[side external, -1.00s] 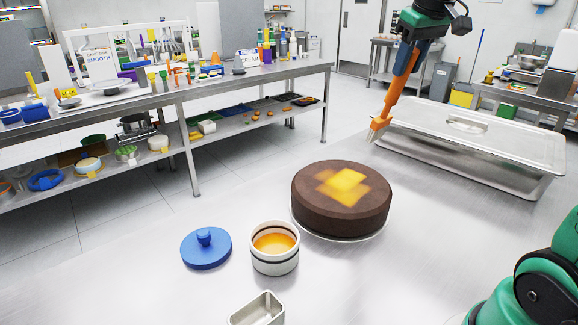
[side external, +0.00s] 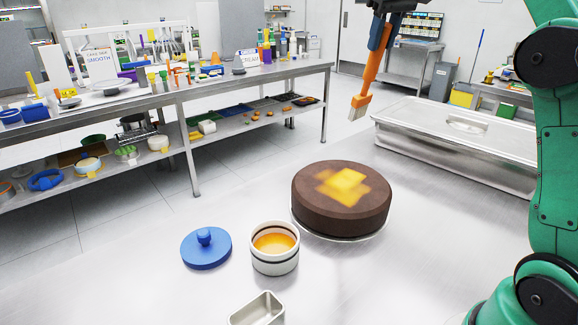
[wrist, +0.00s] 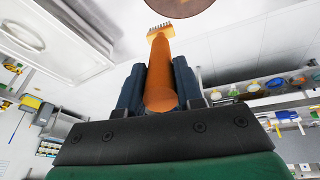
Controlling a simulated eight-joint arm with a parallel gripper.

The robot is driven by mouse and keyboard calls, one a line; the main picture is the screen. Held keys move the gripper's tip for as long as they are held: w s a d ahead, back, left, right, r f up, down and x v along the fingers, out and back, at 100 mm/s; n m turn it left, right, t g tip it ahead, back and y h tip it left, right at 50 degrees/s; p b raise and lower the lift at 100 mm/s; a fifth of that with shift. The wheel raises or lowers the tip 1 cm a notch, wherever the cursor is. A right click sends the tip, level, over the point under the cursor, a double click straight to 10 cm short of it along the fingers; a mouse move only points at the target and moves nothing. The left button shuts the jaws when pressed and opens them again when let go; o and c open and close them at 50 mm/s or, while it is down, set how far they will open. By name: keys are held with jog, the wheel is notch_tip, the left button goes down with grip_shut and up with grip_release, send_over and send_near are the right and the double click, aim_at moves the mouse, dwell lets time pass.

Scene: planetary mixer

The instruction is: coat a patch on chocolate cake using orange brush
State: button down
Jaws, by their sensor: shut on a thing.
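The orange brush (side external: 369,76) is held bristles down above the table, behind and above the cake and clear of it. My gripper (side external: 381,34) is shut on its handle. In the wrist view the brush (wrist: 163,75) lies between my gripper's two dark fingers (wrist: 160,88), with its pale bristles at the top. The round chocolate cake (side external: 325,212) sits on a thin plate and has a yellow glazed patch (side external: 343,185) on top. The cake's edge (wrist: 178,6) also shows at the top of the wrist view. A white pot (side external: 274,262) with black bands holds orange glaze.
A blue lid (side external: 206,250) lies left of the pot. A small metal tin (side external: 258,308) is at the front. A large lidded steel pan (side external: 460,140) stands at the back right. The table between cake and pan is clear.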

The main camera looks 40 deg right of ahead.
aim_at(370, 74)
jog(key=shift+w+a, duration=0.2)
jog(key=shift+w, duration=0.45)
jog(key=shift+w+f, duration=0.2)
jog(key=shift+f, duration=0.05)
jog(key=shift+a+f, duration=0.1)
jog(key=shift+f, duration=2.3)
